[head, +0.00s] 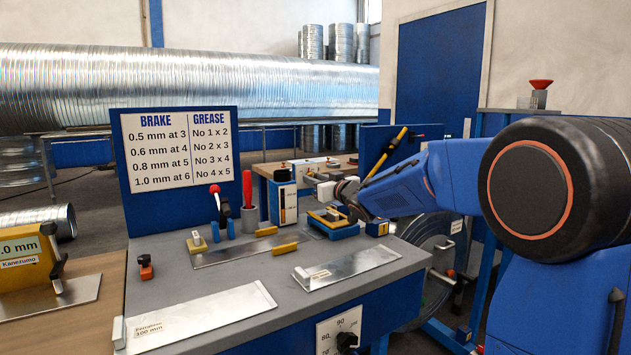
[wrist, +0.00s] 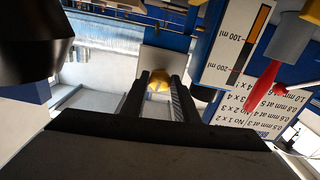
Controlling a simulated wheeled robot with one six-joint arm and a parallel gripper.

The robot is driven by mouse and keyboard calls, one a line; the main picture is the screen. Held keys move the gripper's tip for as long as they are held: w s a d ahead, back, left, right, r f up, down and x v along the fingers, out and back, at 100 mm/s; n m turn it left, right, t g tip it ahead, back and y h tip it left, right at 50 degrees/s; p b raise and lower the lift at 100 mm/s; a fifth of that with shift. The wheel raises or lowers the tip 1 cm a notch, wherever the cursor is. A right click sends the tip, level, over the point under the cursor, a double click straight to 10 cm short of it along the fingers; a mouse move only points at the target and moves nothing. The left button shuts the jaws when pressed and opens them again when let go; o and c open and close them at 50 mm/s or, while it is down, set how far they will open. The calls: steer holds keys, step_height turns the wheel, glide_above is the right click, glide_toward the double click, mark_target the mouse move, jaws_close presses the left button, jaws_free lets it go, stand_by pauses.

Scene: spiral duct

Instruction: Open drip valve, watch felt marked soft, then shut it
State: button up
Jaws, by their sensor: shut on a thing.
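My gripper (head: 328,188) reaches in from the right, beside a blue reservoir (head: 285,205) with a level scale. A pale square plate (wrist: 166,61) shows just beyond the knob. The reservoir's scale (wrist: 238,45) reads 100 and 200 ml in the wrist view. I cannot tell how far the valve is turned. No drip is visible, and I cannot make out a felt marked soft.
A blue and yellow tray (head: 333,224) sits below my gripper. A red-handled tool (head: 247,190) and red-knobbed lever (head: 215,192) stand left of the reservoir. Metal sheets (head: 345,268) lie on the grey bench (head: 222,272). A brake and grease chart (head: 178,150) stands behind.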

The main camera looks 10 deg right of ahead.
steer(key=n, duration=1.1)
steer(key=shift+d, duration=0.1)
stand_by(0.8)
steer(key=o, duration=1.1)
steer(key=shift+c, duration=0.2)
steer(key=v, duration=1.7)
steer(key=shift+s, duration=0.2)
